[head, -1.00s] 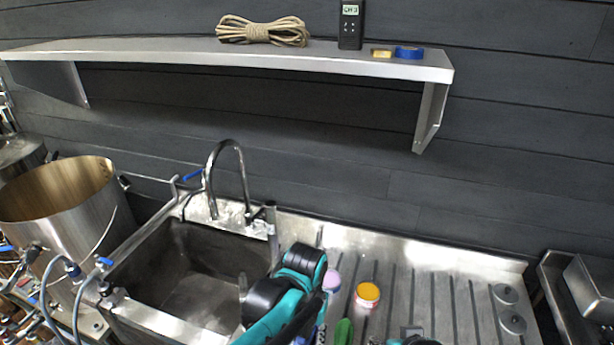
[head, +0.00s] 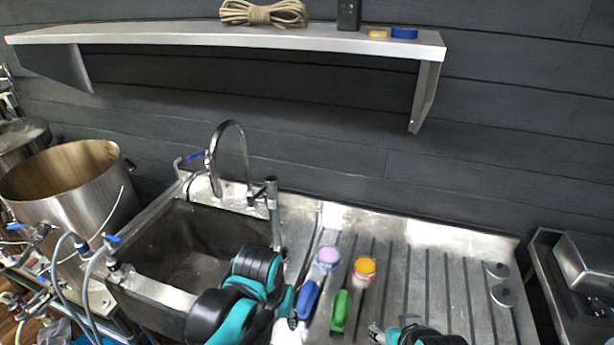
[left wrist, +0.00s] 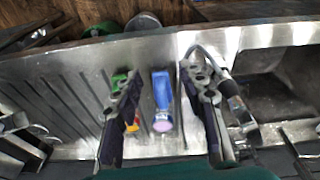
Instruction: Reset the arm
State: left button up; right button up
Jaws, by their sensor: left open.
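My left arm comes in at the bottom of the head view, and its gripper (head: 287,330) is partly cut off by the lower edge. In the left wrist view the left gripper (left wrist: 160,78) is open, its two dark fingers wide apart with nothing held. A blue-handled item with a pink end (left wrist: 162,100) lies below, seen between the fingers. It also shows in the head view (head: 307,298). A green-handled item with a yellow-orange end (head: 341,310) lies to its right. My right gripper (head: 377,333) shows only partly at the bottom edge; its jaw state is unclear.
A steel sink basin (head: 180,248) with a faucet (head: 230,150) stands left of the ribbed drainboard (head: 430,285). A large steel pot (head: 70,190) is at far left. A wall shelf (head: 200,35) holds rope (head: 263,13) and small items. The drainboard's right part is mostly clear.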

pick_arm(q)
jog(key=s+a+n+t+b, duration=0.1)
jog(key=s+a+t, duration=0.3)
jog(key=a, duration=0.7)
jog(key=shift+a+n+t+y+b, duration=0.4)
jog(key=shift+n+t, duration=0.2)
jog(key=shift+n, duration=0.1)
